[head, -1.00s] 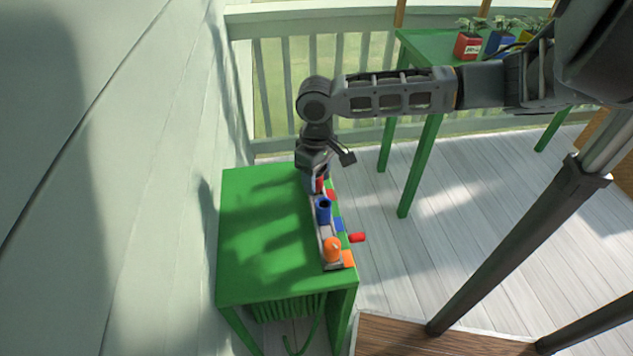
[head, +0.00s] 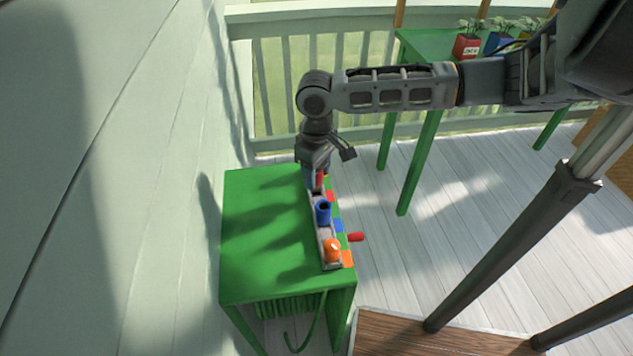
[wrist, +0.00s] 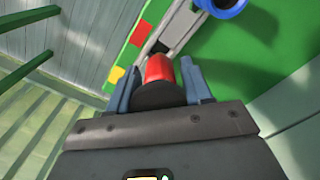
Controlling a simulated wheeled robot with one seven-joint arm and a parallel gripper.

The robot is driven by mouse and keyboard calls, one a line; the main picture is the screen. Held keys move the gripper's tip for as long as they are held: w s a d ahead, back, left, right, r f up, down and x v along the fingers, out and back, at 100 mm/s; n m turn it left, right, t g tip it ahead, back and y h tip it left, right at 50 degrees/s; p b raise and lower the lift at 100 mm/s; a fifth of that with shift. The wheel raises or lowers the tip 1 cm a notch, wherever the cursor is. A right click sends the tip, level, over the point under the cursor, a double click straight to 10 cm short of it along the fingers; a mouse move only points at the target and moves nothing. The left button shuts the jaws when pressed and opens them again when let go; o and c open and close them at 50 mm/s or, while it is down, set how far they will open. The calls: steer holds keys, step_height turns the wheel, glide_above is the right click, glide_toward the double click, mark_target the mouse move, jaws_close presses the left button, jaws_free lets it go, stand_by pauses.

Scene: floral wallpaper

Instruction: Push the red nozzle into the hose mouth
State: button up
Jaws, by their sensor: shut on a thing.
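The red nozzle (wrist: 159,69) stands between the two blue-grey fingers of my gripper (wrist: 160,88) in the wrist view. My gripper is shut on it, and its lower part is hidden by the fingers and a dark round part. In the head view my gripper (head: 316,180) is at the far end of a grey rack (head: 331,262) on the green table, and a little of the red nozzle (head: 320,181) shows there. A red cylinder (head: 355,237) sticks out sideways beyond the table's right edge. I cannot tell whether it is the hose mouth.
A blue nozzle (head: 323,212) and an orange one (head: 332,248) stand in the rack, beside coloured patches. A green hose (head: 290,306) hangs below the green table (head: 255,235). A wall is on the left. Another green table (head: 430,48) with potted plants stands behind.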

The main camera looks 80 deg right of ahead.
steer(key=shift+r+p, duration=1.5)
steer(key=shift+r, duration=0.25)
steer(key=shift+w, duration=0.1)
